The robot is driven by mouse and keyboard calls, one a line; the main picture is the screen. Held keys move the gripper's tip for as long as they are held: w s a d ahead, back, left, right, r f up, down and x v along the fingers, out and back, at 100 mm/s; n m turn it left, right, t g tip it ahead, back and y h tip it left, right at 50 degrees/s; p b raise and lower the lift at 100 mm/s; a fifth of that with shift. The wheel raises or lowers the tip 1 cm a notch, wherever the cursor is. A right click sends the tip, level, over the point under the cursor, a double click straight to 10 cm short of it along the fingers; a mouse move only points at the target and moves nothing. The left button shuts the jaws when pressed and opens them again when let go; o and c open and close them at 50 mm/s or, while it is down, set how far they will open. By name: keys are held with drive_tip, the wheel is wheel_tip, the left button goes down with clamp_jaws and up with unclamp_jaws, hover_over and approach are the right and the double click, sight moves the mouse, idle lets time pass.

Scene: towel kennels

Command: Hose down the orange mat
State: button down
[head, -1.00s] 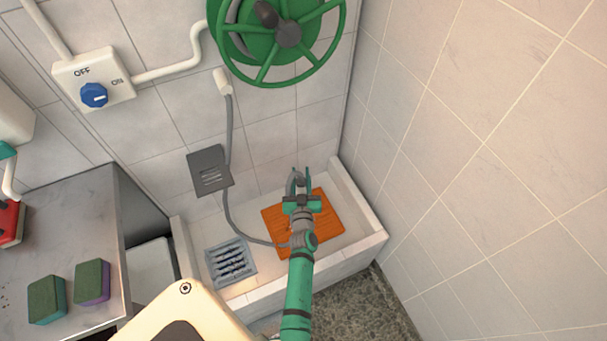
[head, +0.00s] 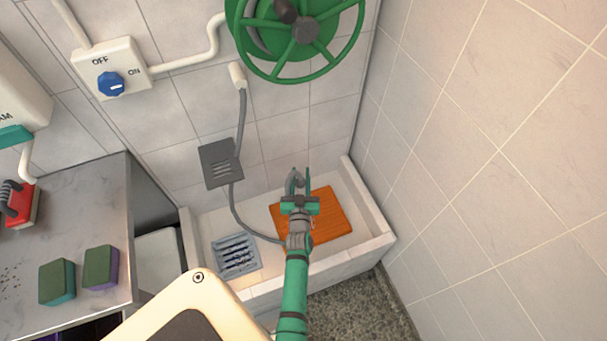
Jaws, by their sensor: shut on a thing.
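The orange mat (head: 332,217) lies flat in the white wash basin (head: 373,243). It has fine ridges, and my gripper and arm hide its left part. My gripper (head: 300,178) is above the mat's upper left part, shut on a grey hose nozzle (head: 293,181). The grey hose (head: 237,205) runs from a pale wall outlet (head: 237,74) down past a grey wall plate and behind my arm. No water spray can be made out. The blue knob (head: 111,84) sits on a white OFF/ON box, its white mark pointing roughly right.
A green hose reel (head: 300,32) is on the wall above. A grey drain grate (head: 236,256) lies at the basin's left. A tiled wall closes the right side.

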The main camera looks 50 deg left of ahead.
drive_tip(key=shift+s+a+r, duration=0.1)
drive_tip(key=shift+s+a, duration=0.05)
drive_tip(key=shift+s, duration=0.5)
drive_tip(key=shift+s+a, duration=0.4)
drive_tip(key=shift+s, duration=0.4)
drive_tip(key=shift+w, duration=0.1)
